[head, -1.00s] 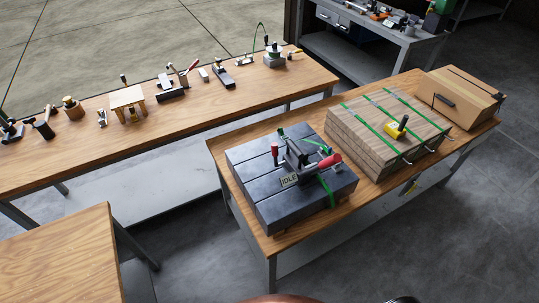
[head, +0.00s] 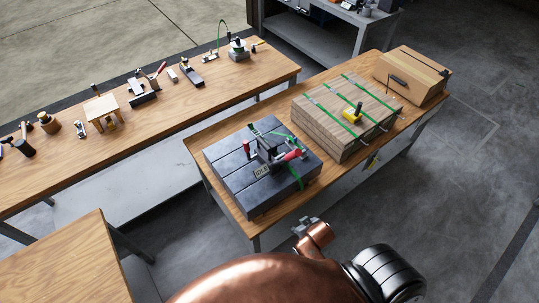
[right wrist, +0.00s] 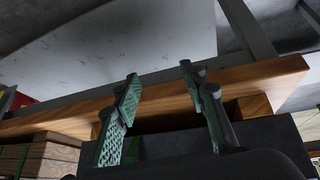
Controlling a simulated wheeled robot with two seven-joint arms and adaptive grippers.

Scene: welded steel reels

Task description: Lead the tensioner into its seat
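The tensioner (head: 268,152), a dark tool with a red handle and an "IDLE" label, stands on a dark slotted block (head: 232,172) on the middle table. A green strap runs at it. I cannot make out its seat at this size. My right gripper (head: 302,224) is off the table's front edge, below and right of the block in the head view, apart from the tensioner. In the right wrist view its two green-padded fingers (right wrist: 158,76) are spread with nothing between them. My left gripper is not in view.
On the same table (head: 200,152) are a strapped wooden stack (head: 322,127) with a yellow tool (head: 353,113) and a cardboard box (head: 412,77). The back bench (head: 180,110) holds several small tools. A bare wooden table (head: 65,265) stands at the lower left.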

